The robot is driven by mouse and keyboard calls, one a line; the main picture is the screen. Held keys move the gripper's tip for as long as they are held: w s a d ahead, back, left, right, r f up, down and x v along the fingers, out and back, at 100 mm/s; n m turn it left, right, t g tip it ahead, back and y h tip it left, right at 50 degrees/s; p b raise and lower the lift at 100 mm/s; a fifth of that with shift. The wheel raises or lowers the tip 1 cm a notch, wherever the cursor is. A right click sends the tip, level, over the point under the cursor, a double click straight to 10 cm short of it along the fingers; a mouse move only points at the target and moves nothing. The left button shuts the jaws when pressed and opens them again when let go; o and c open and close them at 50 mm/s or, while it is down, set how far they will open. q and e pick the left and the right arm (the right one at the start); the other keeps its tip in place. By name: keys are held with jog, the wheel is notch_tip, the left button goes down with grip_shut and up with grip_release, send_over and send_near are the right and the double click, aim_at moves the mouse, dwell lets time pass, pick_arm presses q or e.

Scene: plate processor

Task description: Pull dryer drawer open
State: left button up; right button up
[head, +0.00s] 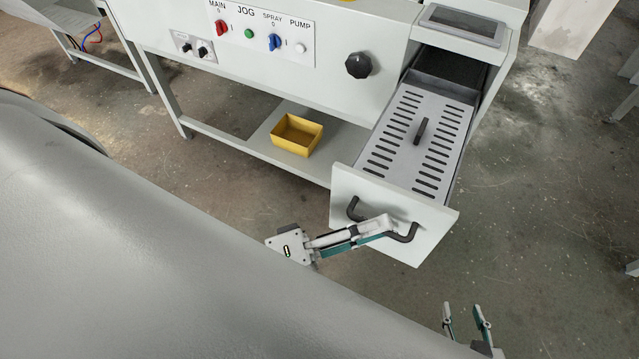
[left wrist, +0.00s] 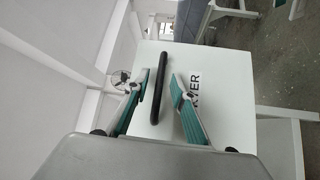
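The dryer drawer (head: 425,130) extends out of the machine, its slotted grey tray showing. Its white front panel (head: 425,250) carries a black bar handle (head: 405,237), partly covered by my left gripper in the head view. My left gripper (head: 388,225) is at this handle. In the left wrist view, the handle (left wrist: 159,100) stands between the two spread fingers of my left gripper (left wrist: 162,76), with a gap on the right finger's side. Part of the "DRYER" label shows on the panel. My right gripper (head: 464,312) is open and empty, low in the head view, apart from the drawer.
The machine's control panel (head: 262,32) has switches and a black knob (head: 359,65) to the right. A yellow bin (head: 297,134) sits on the lower shelf. The concrete floor right of the drawer is clear.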

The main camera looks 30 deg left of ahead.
pick_arm(q)
jog(key=v, duration=1)
jog(key=shift+s+a, duration=0.25)
jog(key=shift+a, duration=0.05)
